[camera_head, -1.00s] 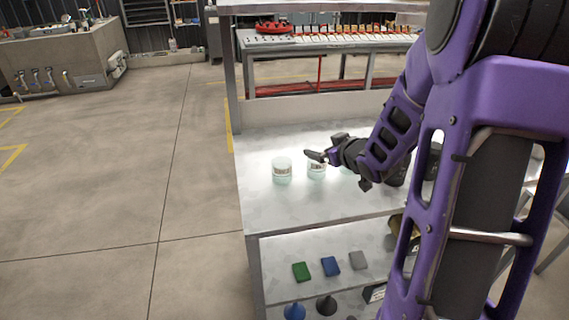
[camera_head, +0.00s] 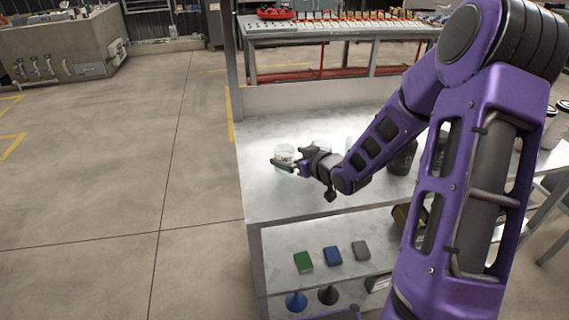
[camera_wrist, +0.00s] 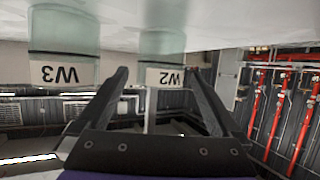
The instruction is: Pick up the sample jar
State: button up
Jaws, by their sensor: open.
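Small clear jars with pale labels stand upright on the bench's top shelf. In the wrist view, which is upside down, a jar labelled W2 (camera_wrist: 163,45) shows between my open fingers, ahead of my gripper (camera_wrist: 158,72). A jar labelled W3 (camera_wrist: 63,45) stands at the left, outside the fingers. In the head view, my gripper (camera_head: 287,159) is open and empty at the leftmost jar (camera_head: 285,153), which its fingers partly hide. Another jar (camera_head: 321,146) is just right of it, partly behind my wrist. I cannot tell whether the fingers touch glass.
The metal shelf top (camera_head: 262,204) is clear in front of the jars. Dark containers (camera_head: 403,160) stand to the right, near my arm. Green (camera_head: 303,262), blue (camera_head: 332,257) and grey (camera_head: 361,250) blocks lie on the lower shelf. Open floor lies left.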

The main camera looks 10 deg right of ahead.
aim_at(279, 153)
jog(key=x, duration=0.6)
jog(key=shift+w+a+f, duration=0.1)
jog(key=shift+w+a, duration=0.05)
jog(key=shift+w, duration=0.05)
jog(key=c, duration=1.5)
